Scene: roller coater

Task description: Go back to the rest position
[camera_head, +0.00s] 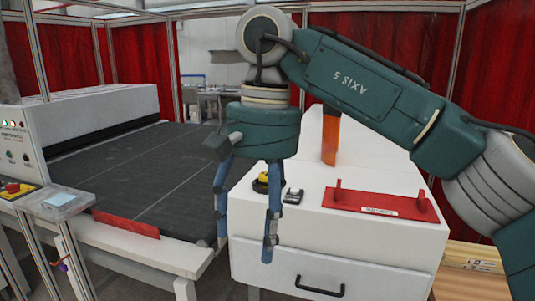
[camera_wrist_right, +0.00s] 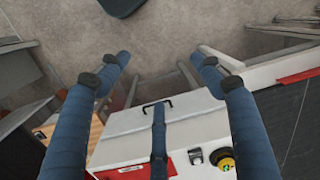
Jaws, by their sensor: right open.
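My right arm comes in from the right in the head view. Its right gripper (camera_head: 246,240) points down with its blue fingers spread apart, open and empty. It hangs in front of the white cabinet (camera_head: 330,252), over its left front part. In the wrist view the open fingers of the right gripper (camera_wrist_right: 160,65) frame the white cabinet (camera_wrist_right: 128,122) and bare floor. Nothing lies between the fingertips. I cannot tell the exact height of the fingers over the cabinet top. My left gripper is not in view.
On the cabinet lie a yellow-and-black round item (camera_head: 261,183), a small grey-black item (camera_head: 293,196) and a red holder (camera_head: 380,201); an orange piece (camera_head: 330,137) stands behind. A dark conveyor (camera_head: 130,180) and control panel (camera_head: 20,190) are left. Red curtains (camera_head: 350,40) hang behind.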

